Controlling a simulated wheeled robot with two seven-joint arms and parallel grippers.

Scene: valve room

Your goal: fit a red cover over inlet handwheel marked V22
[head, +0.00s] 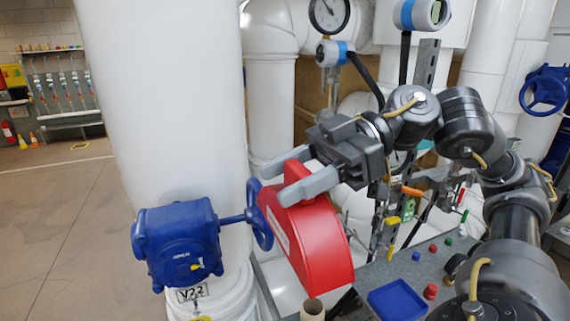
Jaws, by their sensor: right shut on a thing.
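The inlet handwheel (259,215) is blue and stands on the right end of a short shaft from a blue gearbox (178,243). A tag reading V22 (192,294) hangs below the gearbox. The red cover (318,248) is a thick, rounded shell just right of the handwheel, its flat side facing the wheel. It overlaps the wheel's right edge in the head view; I cannot tell if they touch. My right gripper (284,182) is shut on the cover's upper part, with grey fingers on either side. My left gripper is out of view.
A large white pipe (165,100) rises behind the gearbox. A grey bench (440,262) at the lower right holds a blue tray (397,301) and small coloured parts. Gauges and upright pipes fill the back. Another blue handwheel (544,90) is at the far right. Open floor lies left.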

